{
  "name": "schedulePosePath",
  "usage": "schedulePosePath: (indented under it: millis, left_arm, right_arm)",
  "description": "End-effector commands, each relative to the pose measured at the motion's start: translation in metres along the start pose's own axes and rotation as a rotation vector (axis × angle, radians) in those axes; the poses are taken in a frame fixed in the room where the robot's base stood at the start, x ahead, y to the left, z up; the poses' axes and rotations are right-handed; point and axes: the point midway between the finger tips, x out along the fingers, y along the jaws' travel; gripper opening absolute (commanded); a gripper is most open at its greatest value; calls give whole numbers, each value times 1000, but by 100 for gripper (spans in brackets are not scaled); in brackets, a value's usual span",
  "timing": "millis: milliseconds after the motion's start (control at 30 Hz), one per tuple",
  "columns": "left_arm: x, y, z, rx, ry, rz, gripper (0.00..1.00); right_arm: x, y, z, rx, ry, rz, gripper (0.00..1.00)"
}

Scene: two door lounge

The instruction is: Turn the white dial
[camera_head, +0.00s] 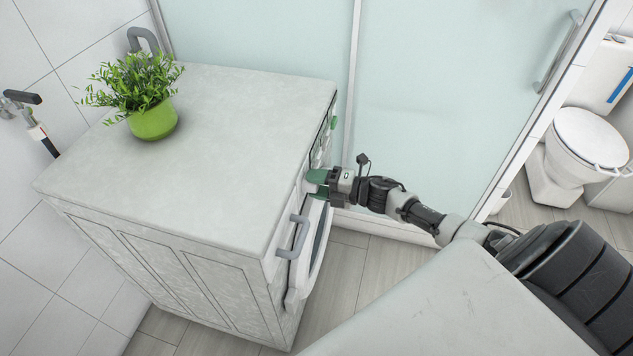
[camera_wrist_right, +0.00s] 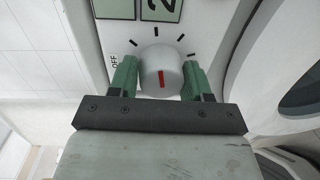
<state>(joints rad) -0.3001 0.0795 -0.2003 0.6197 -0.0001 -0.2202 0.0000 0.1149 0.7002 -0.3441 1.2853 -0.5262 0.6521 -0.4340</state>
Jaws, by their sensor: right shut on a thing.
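The white dial (camera_wrist_right: 160,72) shows in the right wrist view as a round knob with a red mark, on a white panel with black tick marks and the word OFF at its left. The red mark points straight up in that view, past OFF. My right gripper (camera_wrist_right: 161,80) has one green finger on each side of the dial and is shut on it. In the head view my right gripper (camera_head: 318,178) is at the front of the washing machine (camera_head: 205,130), and the dial is hidden there. My left gripper is not in view.
A plant in a green pot (camera_head: 153,122) stands on the machine's top. The machine's round door (camera_head: 312,255) and a grey handle (camera_head: 294,238) are below my right gripper. A frosted glass partition (camera_head: 430,100) stands behind. A toilet (camera_head: 588,145) is at the far right.

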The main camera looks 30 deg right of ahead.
Motion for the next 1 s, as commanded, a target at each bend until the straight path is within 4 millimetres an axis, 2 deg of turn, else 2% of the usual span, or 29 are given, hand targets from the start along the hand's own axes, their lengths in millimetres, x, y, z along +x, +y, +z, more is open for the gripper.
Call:
schedulePosePath:
  millis: [533, 567, 700, 1000]
  left_arm:
    - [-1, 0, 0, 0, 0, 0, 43]
    - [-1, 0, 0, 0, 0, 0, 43]
    - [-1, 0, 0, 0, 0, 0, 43]
    - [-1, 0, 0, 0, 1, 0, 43]
  right_arm:
    - [0, -1, 0, 24, 1, -2, 25]
    - [0, -1, 0, 24, 1, -3, 52]
    - [0, -1, 0, 23, 1, -2, 73]
    - [-2, -1, 0, 23, 2, -1, 74]
